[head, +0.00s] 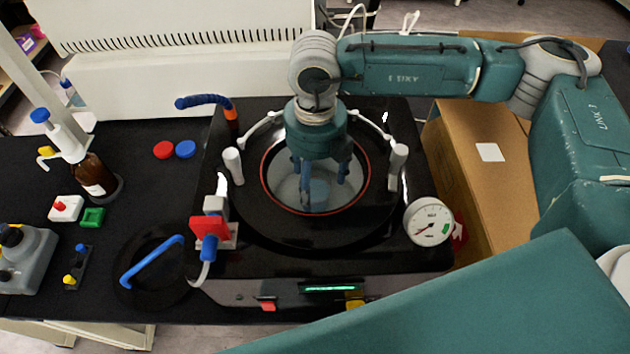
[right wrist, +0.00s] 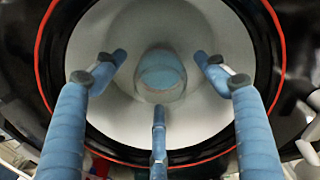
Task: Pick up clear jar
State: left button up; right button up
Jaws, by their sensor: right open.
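The clear jar (right wrist: 160,76) stands inside the round white chamber of the freeze dryer, with pale blue contents showing through it. In the head view the jar (head: 319,192) is partly hidden behind the fingers. My right gripper (head: 322,190) points down into the chamber opening from above. In the right wrist view its blue fingers (right wrist: 160,88) are spread apart around the jar, with a gap on each side, and do not visibly touch it. My left gripper is not in view.
A red-lined black rim (right wrist: 42,50) rings the chamber opening. White posts (head: 398,165) stand beside it. A gauge (head: 431,222) is at the right, and a red valve (head: 209,238) at the left. A black lid with a blue handle (head: 150,262) lies left. A brown bottle (head: 93,178) stands farther left.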

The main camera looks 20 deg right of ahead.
jog(key=shift+f, duration=1.05)
jog(key=c, duration=1.5)
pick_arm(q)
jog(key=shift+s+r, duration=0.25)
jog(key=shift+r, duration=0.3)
pick_arm(e)
jog(key=shift+o, duration=0.2)
jog(key=shift+r, duration=0.1)
